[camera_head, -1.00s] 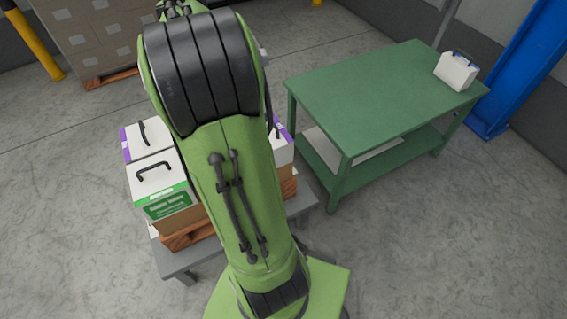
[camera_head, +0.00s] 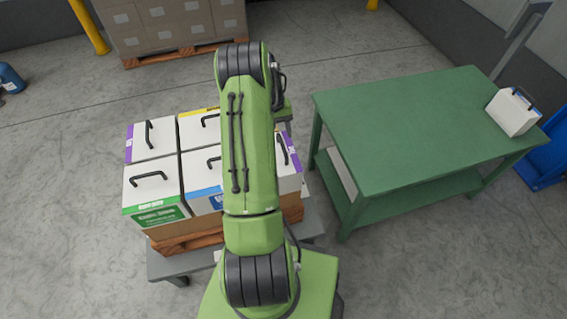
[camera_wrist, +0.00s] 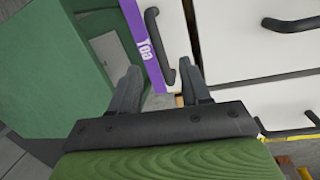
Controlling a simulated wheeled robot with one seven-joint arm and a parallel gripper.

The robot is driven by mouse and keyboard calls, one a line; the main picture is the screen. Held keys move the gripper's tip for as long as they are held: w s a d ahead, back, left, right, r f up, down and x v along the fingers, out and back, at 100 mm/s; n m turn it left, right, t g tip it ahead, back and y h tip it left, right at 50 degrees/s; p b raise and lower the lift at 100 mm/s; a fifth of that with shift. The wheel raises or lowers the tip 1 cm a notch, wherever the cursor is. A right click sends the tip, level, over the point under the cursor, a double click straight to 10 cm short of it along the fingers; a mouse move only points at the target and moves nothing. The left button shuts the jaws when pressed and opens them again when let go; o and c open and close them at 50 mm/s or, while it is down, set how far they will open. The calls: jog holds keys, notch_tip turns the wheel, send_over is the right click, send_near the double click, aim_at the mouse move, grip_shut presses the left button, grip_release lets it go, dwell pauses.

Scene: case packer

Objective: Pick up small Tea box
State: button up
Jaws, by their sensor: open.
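A white box with a purple strip reading "Tea" (camera_wrist: 166,25) and a black handle is at the top middle of the wrist view. My gripper (camera_wrist: 163,88) is open and empty, its two fingers pointing towards this box. The handle's lower end shows between the fingers, but whether they are around it or short of it I cannot tell. In the head view, a white box with a purple edge (camera_head: 291,182) stands at the right of the group, partly behind my arm. Another purple-edged box (camera_head: 155,142) stands at the back left. My gripper is hidden there.
Green-labelled (camera_head: 153,196) and blue-labelled (camera_head: 201,194) boxes share the wooden pallet (camera_head: 190,243) on a grey stand. A green table (camera_head: 400,140) stands close on the right, mostly bare, with a white handled box (camera_head: 512,113) at its far right corner.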

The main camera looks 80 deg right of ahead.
aim_at(282, 143)
jog(key=f, duration=0.4)
jog(key=shift+s+a+f+b, duration=0.2)
jog(key=shift+s+f+b, duration=0.1)
jog(key=shift+s, duration=0.1)
jog(key=shift+r, duration=0.1)
grip_shut()
jog(key=shift+r, duration=0.1)
dwell(0.7)
